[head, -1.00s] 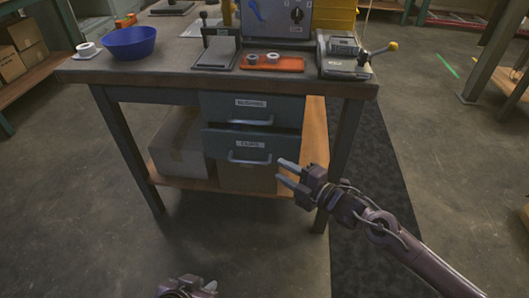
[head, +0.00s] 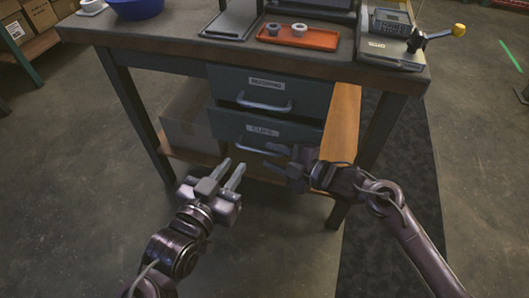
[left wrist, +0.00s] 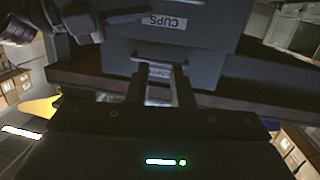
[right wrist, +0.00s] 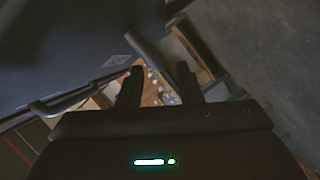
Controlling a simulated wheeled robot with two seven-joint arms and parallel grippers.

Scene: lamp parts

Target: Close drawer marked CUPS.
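The drawer marked CUPS (head: 233,128) is the lower grey drawer under the workbench. It sticks out a little, with a dark gap along its top. My left gripper (head: 231,167) is open and empty, in front of and below the drawer's left side.
The upper drawer (head: 310,98), with a label that seems to read BUSHING, is just above. A table leg (head: 380,135) stands at the right. The floor in front is clear.

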